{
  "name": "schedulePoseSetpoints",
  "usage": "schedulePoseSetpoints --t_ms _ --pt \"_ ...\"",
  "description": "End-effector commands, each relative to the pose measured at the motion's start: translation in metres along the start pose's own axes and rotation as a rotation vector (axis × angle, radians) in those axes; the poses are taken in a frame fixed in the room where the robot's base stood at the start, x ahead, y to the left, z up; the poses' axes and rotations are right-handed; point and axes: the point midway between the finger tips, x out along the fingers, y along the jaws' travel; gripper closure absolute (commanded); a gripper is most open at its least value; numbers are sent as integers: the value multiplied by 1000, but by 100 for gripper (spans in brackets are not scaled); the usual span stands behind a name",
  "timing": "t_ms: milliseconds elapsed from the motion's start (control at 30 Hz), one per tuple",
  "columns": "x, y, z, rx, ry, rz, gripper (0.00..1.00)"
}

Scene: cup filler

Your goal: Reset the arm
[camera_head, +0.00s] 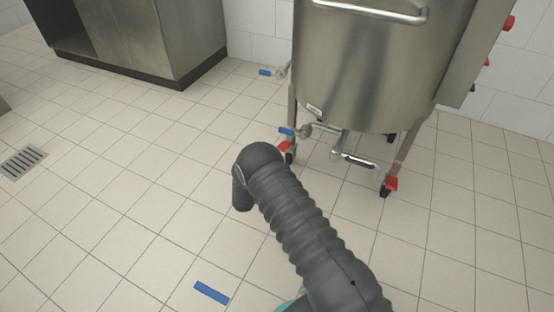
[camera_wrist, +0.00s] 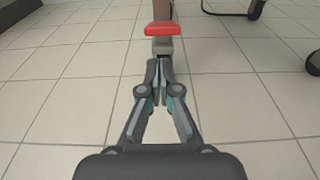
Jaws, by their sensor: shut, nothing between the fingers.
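My gripper (camera_wrist: 160,64) shows in the wrist view with its two fingertips together and nothing between them. It points out over the tiled floor, and a red caster pedal (camera_wrist: 163,30) on a metal leg appears just beyond the fingertips. I cannot tell the exact gap between them. In the head view my dark, sleeved arm (camera_head: 300,220) reaches up from the lower right to a bent joint near the middle. The gripper itself is hidden in the head view.
A large steel tank (camera_head: 370,65) on wheeled legs stands behind the arm, with blue-handled valves (camera_head: 286,131) low on its left. A steel cabinet (camera_head: 140,40) is at the upper left. A floor drain (camera_head: 22,161) and a blue floor strip (camera_head: 211,292) lie on otherwise clear tiles at left.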

Motion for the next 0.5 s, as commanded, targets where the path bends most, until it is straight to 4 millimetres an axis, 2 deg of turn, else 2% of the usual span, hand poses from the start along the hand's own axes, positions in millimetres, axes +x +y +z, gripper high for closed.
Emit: schedulePoseSetpoints --t_ms 200,500 --pt "-18 -3 1 1 0 -9 100" --pt "-20 -8 1 3 0 -20 100"
